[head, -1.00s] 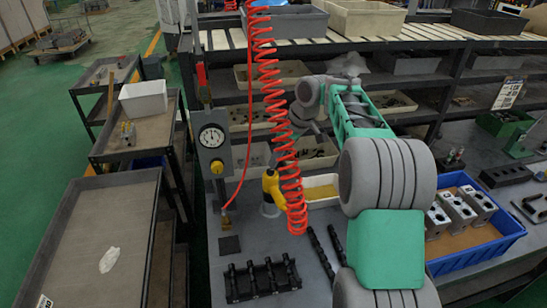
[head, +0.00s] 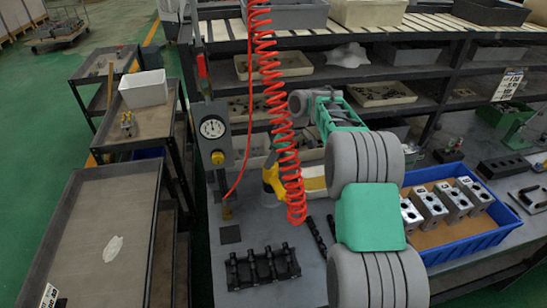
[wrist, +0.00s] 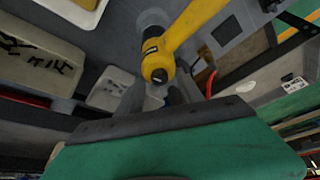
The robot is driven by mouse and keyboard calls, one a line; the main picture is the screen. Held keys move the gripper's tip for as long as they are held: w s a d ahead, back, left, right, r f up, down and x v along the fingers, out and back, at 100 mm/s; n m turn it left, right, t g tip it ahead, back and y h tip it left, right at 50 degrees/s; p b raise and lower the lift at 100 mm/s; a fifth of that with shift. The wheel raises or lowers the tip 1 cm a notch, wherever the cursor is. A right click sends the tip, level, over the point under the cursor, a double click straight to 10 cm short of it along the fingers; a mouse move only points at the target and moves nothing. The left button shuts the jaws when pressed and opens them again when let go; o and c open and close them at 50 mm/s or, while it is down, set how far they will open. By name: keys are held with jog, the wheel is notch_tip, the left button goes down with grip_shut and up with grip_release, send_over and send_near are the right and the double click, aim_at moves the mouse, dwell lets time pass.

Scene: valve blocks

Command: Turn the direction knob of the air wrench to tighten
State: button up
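The yellow air wrench (head: 270,178) stands on the bench, partly hidden behind the red coiled hose in the head view. It fills the upper middle of the wrist view (wrist: 192,27). A small dark round part, which looks like the direction knob (wrist: 158,75), is on the end of its yellow body. My gripper (wrist: 165,98) is just below that end in the wrist view, very close to it. Contact cannot be made out. In the head view the hose and my arm hide the fingers.
The red coiled hose (head: 272,90) hangs in front of the wrench. A gauge box (head: 213,135) stands to the left. A blue crate (head: 470,245) with metal blocks is at right. A black fixture (head: 262,268) lies in front. Shelves with bins are behind.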

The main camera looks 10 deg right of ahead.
grip_shut()
jog(key=shift+m+b, duration=0.3)
jog(key=shift+b, duration=0.1)
jog(key=m+b, duration=0.1)
jog(key=m+h+b, duration=0.1)
jog(key=shift+s+a+f+m+t+b, duration=0.1)
jog(key=shift+a+f+m+t+b, duration=0.1)
jog(key=shift+m+t+b, duration=0.15)
jog(key=m+b, duration=0.1)
jog(key=m, duration=0.1)
jog(key=m+t+h+b, duration=0.1)
jog(key=m+b, duration=0.1)
jog(key=shift+a+r+m+h, duration=0.1)
jog(key=shift+m+h, duration=0.15)
jog(key=shift+h, duration=0.05)
jog(key=m, duration=0.1)
jog(key=m+h, duration=0.1)
jog(key=m, duration=0.1)
jog(key=m+h, duration=0.1)
jog(key=m, duration=0.1)
jog(key=shift+a+r+b, duration=0.2)
jog(key=shift+a+b, duration=0.1)
jog(key=m+h+p, duration=0.1)
jog(key=m, duration=0.2)
jog(key=shift+g, duration=0.25)
jog(key=shift+a+m+h+p, duration=0.1)
jog(key=shift+m+h+p, duration=0.4)
jog(key=shift+m, duration=0.6)
